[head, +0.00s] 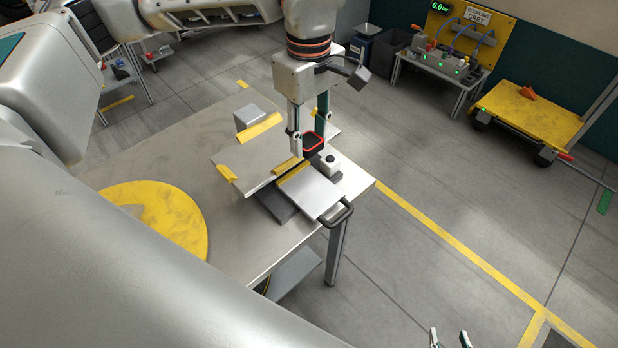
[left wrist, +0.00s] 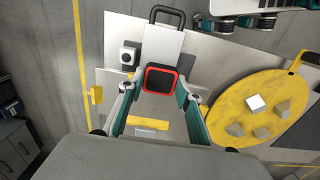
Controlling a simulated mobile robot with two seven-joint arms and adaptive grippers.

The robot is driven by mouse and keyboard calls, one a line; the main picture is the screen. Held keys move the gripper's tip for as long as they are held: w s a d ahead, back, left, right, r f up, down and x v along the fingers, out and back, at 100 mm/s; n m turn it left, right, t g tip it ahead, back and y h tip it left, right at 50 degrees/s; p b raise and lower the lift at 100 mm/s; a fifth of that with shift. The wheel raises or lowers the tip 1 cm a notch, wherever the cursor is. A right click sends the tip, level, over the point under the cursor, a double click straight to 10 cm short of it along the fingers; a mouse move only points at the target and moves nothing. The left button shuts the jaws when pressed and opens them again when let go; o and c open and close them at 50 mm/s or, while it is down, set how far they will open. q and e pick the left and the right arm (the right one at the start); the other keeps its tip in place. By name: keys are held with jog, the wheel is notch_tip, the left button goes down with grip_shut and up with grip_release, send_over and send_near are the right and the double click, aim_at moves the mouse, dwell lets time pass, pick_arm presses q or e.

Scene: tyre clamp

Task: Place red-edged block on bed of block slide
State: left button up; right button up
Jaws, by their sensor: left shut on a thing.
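My left gripper (head: 309,141) is shut on the red-edged block (head: 314,142), a dark block with a bright red rim. The block also shows between the fingers in the left wrist view (left wrist: 161,79). The block slide (head: 310,191) is a pale plate with a dark handle and a yellow strip at its far end, on the table. In the left wrist view the block overlaps the handle-less end of the slide (left wrist: 163,43); its exact height above it is hard to tell. My right gripper (head: 449,340) shows only its parted fingertips at the bottom of the head view.
A raised grey plate with yellow marks (head: 247,164) lies to the left. A yellow disc (head: 180,232) carrying several grey blocks (left wrist: 258,103) is on the table (head: 120,180).

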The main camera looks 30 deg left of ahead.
aim_at(309, 187)
pick_arm(q)
notch_tip(309, 187, down, 13)
jog(key=shift+r, duration=0.2)
dwell(0.3)
jog(key=shift+f+b, duration=0.2)
jog(key=shift+b, duration=0.1)
jog(key=o, duration=1.1)
jog(key=shift+r, duration=0.1)
notch_tip(309, 187, up, 12)
jog(key=shift+r+p, duration=0.15)
jog(key=shift+p, duration=0.2)
